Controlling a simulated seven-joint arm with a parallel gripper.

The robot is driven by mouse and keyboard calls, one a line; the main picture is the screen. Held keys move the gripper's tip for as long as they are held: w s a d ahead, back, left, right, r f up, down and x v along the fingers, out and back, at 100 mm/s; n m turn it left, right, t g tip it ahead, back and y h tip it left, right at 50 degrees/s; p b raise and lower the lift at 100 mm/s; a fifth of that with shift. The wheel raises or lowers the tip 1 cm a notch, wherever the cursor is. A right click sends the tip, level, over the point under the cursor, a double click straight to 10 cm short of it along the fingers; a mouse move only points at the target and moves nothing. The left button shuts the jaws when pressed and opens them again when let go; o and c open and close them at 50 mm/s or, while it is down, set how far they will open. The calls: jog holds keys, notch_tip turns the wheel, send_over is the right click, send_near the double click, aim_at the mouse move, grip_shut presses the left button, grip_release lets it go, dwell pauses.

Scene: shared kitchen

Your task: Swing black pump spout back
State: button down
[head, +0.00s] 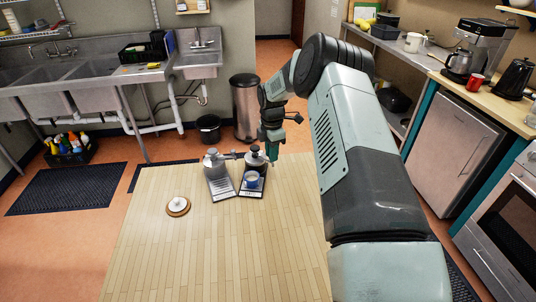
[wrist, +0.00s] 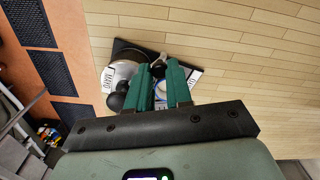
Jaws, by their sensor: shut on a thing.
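Two pump dispensers stand side by side at the far edge of the wooden table in the head view. The left one (head: 211,162) is silver-grey. The right one (head: 257,160) has a dark top, the black pump, and its spout is small and partly hidden. My gripper (head: 271,158) comes down at the right dispenser's right side. In the wrist view my teal fingers (wrist: 158,82) are close together over the dispensers. A dark piece, apparently the black pump spout (wrist: 158,67), shows between their tips. The fingers hide most of the right dispenser.
A white-lidded item on a round wooden base (head: 178,207) sits to the left. The near table (head: 215,260) is clear.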

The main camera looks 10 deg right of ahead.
jog(key=shift+w+d+n, duration=0.25)
jog(key=shift+w+n, duration=0.1)
jog(key=shift+n, duration=0.3)
jog(key=shift+w+d+n, duration=0.2)
jog(key=shift+w+n, duration=0.1)
jog(key=shift+n, duration=0.35)
jog(key=shift+w, duration=0.1)
jog(key=c, duration=1)
grip_release()
notch_tip(320, 180, up, 11)
jog(key=shift+f, duration=0.1)
